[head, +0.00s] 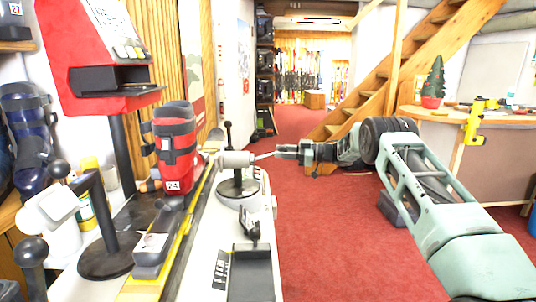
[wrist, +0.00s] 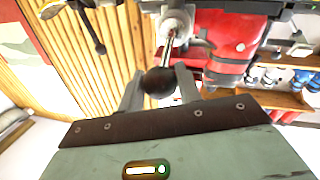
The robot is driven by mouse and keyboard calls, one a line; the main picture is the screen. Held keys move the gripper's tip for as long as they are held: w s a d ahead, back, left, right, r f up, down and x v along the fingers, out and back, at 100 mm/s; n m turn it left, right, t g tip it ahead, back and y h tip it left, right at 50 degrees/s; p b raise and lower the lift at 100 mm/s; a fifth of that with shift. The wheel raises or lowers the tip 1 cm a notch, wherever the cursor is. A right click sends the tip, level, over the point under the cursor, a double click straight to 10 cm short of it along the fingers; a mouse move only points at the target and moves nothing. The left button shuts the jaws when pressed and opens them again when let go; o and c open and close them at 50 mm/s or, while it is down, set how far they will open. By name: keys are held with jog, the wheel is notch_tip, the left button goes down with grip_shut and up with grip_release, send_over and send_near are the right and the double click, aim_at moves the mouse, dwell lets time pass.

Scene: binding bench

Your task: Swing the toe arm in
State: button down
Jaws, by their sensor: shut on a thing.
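The toe arm is a thin metal rod (head: 264,156) coming out of a light grey cylinder (head: 236,159), beside the red ski boot (head: 176,150). In the wrist view the rod (wrist: 168,50) ends in a black ball knob (wrist: 158,82). My gripper (head: 284,152) reaches in from the right over the red floor. It is shut on the knob, with one grey finger on each side in the wrist view. The rod points from the cylinder toward my gripper, out from the bench. In the head view the knob is hidden between the fingers.
A black upright lever (head: 228,135) stands just behind the cylinder. A red machine (head: 95,55) on a dark post and a black-knobbed lever (head: 60,169) crowd the left. A yellow rail (head: 152,284) runs along the bench. Red floor (head: 325,235) right of the bench is clear.

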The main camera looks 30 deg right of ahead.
jog(key=shift+w+a+r, duration=0.1)
jog(key=shift+w+r, duration=0.1)
jog(key=shift+r, duration=0.15)
jog(key=c, duration=1)
grip_release()
jog(key=shift+f, duration=0.1)
jog(key=shift+c, duration=0.2)
jog(key=shift+f, duration=0.1)
jog(key=shift+s, duration=0.1)
jog(key=b+v, duration=0.2)
jog(key=v, duration=1.5)
jog(key=shift+d, duration=0.25)
